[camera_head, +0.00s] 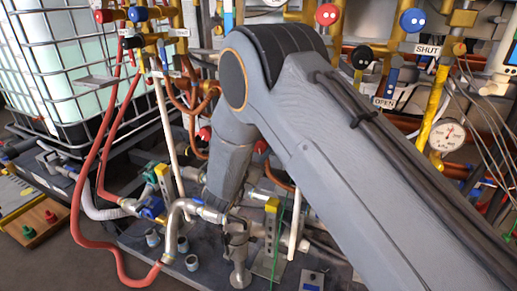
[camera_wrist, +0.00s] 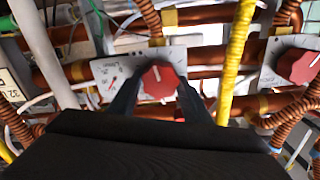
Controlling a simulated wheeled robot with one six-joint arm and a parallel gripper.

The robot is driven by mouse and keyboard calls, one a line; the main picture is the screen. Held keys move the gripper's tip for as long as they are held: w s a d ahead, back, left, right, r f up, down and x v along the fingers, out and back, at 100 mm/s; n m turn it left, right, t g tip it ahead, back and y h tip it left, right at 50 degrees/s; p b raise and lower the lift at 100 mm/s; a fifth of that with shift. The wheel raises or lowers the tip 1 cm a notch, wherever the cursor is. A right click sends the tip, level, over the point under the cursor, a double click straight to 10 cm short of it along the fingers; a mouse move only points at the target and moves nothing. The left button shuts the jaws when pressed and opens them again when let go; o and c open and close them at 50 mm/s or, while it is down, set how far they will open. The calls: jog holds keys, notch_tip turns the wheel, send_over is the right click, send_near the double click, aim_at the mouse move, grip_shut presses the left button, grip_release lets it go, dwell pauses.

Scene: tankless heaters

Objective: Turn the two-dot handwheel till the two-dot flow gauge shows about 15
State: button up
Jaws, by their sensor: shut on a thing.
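In the wrist view, my gripper (camera_wrist: 158,88) has its two dark fingers on either side of a red handwheel (camera_wrist: 158,75) with a white line on its face, and is shut on it. The handwheel sits on a pale plate. A small flow gauge (camera_wrist: 112,83) with a red needle and blurred L/min numbers is on the same plate, just left of the left finger; its reading is too small to tell. In the head view, my arm hides the gripper and this handwheel.
A second red handwheel (camera_wrist: 299,65) on its own plate is at the right of the wrist view. A yellow pipe (camera_wrist: 234,60) stands between them. In the head view, a red knob (camera_head: 327,14) and a blue knob (camera_head: 411,20) have dots, and a round gauge (camera_head: 447,135) is at right.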

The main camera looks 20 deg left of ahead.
jog(key=m, duration=0.4)
jog(key=shift+m, duration=0.3)
jog(key=m, duration=0.3)
jog(key=shift+m+b, duration=0.3)
jog(key=m, duration=0.3)
jog(key=shift+f+b, duration=0.15)
jog(key=shift+b, duration=0.2)
jog(key=shift+d+m+b, duration=0.1)
jog(key=shift+m+b, duration=0.4)
jog(key=shift+m, duration=1.5)
jog(key=o, duration=1.1)
jog(key=shift+c, duration=0.2)
jog(key=shift+s, duration=0.15)
